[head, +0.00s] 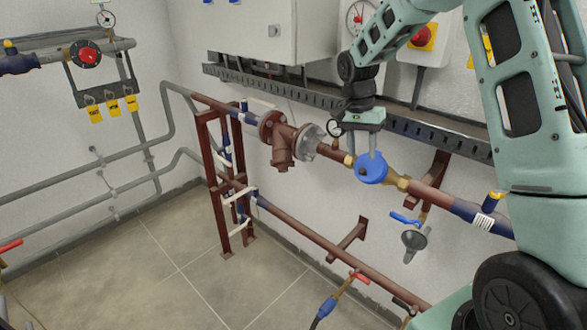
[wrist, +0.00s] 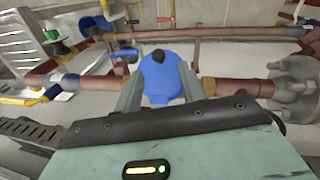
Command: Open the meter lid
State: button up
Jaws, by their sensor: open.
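The water meter's round blue lid (head: 371,168) sits on the brass-ended meter on the upper red pipe. It appears closed, and its hinge is not clear in the head view. In the wrist view the blue lid (wrist: 160,75) has a dark knob at its far edge. My gripper (head: 364,145) is above and behind the lid, pointing down to it. In the wrist view its two grey fingers (wrist: 160,88) stand apart, one on each side of the lid. I cannot tell whether they touch it.
A round gauge (head: 334,128) and a flange (head: 308,141) stand just left of the meter. A grey cable tray (head: 290,92) runs along the wall behind. A blue-handled valve (head: 404,218) and funnel (head: 414,240) hang below right. The floor is open.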

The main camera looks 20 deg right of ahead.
aim_at(363, 169)
notch_tip(363, 169, up, 12)
jog(key=w+a+b, duration=0.2)
jog(key=s+a+f+n, duration=0.1)
jog(key=s+a+n, duration=0.2)
jog(key=a, duration=0.4)
jog(key=s+a+f+n+b, duration=0.1)
jog(key=s+a+f+n, duration=0.1)
jog(key=a, duration=0.5)
jog(key=s+a+f+n+t+y, duration=0.1)
jog(key=s+a+f+n, duration=0.1)
jog(key=s+a+n, duration=0.2)
jog(key=s+a, duration=0.2)
jog(key=a, duration=0.1)
jog(key=shift+f+n, duration=0.25)
jog(key=shift+n, duration=0.15)
jog(key=shift+w, duration=0.1)
